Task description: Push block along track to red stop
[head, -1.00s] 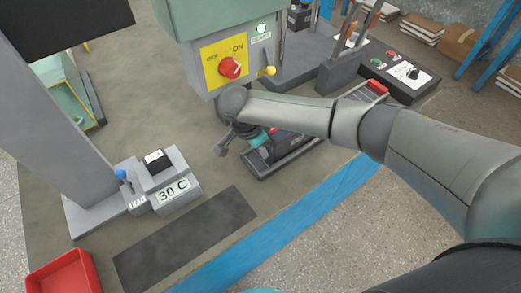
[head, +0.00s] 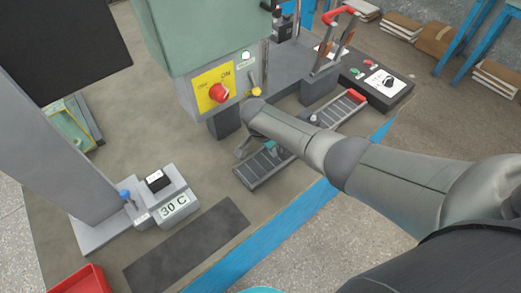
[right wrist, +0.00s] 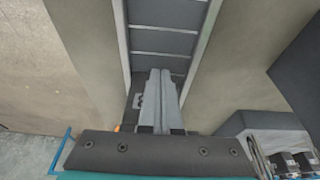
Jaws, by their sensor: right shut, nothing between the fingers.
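The track (head: 258,172) is a dark, ribbed channel with pale side rails, running from the middle of the table up and right. The red stop (head: 346,96) sits across its far right end. A small dark piece with a rounded top (head: 314,118) shows on the track just behind my right forearm; it may be the block, but the arm hides most of it. My right gripper (right wrist: 160,73) is shut and empty, its fingertips over the track between the rails in the right wrist view. In the head view, my arm mostly hides it. My left gripper is not in view.
A green machine with a yellow switch panel (head: 214,92) stands behind the track. A black control box (head: 378,85) is beside the stop.

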